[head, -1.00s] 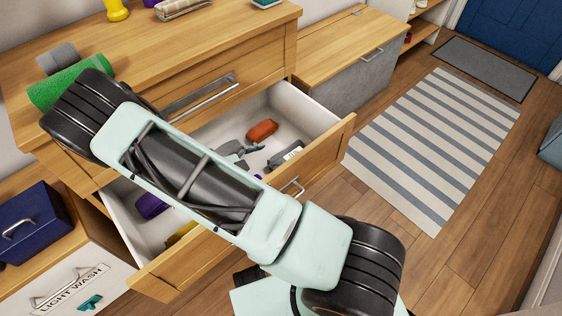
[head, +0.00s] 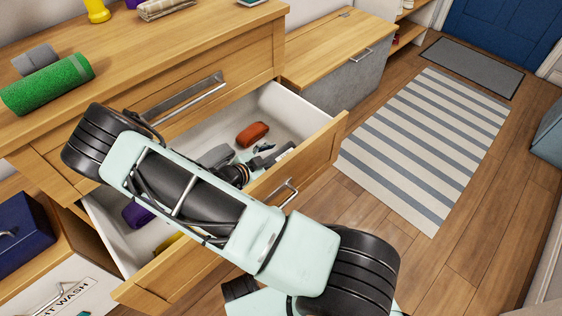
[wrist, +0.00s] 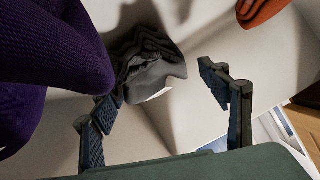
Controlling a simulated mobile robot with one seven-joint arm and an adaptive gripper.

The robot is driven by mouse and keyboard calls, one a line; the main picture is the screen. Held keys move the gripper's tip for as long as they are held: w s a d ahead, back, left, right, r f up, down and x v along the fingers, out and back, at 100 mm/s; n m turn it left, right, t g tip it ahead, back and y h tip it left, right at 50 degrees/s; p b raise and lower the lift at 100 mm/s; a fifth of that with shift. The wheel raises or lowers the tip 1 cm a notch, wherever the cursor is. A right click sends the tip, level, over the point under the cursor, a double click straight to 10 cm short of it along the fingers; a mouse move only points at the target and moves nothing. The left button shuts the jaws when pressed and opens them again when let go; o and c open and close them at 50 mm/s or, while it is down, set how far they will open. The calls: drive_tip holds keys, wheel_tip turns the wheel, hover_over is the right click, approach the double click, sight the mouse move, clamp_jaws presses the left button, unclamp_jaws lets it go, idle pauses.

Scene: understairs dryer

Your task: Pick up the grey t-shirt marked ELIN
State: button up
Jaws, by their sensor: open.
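A folded dark grey cloth (wrist: 150,62) lies in the open drawer in the wrist view, and it also shows in the head view (head: 216,155). No ELIN mark can be read on it, so I cannot tell whose shirt it is. My gripper (wrist: 162,108) is open and empty, its two dark fingers spread apart. The cloth lies just beyond the fingers, nearer the left one. In the head view my gripper (head: 263,149) is low in the drawer, right of the grey cloth, partly hidden by my arm.
The drawer (head: 305,118) also holds a purple cloth (wrist: 35,65) close by the left finger, an orange-red cloth (head: 252,134) and a yellow item at the front. A green roll (head: 48,84) lies on the dresser top.

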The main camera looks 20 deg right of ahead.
drive_tip(key=c, duration=1.3)
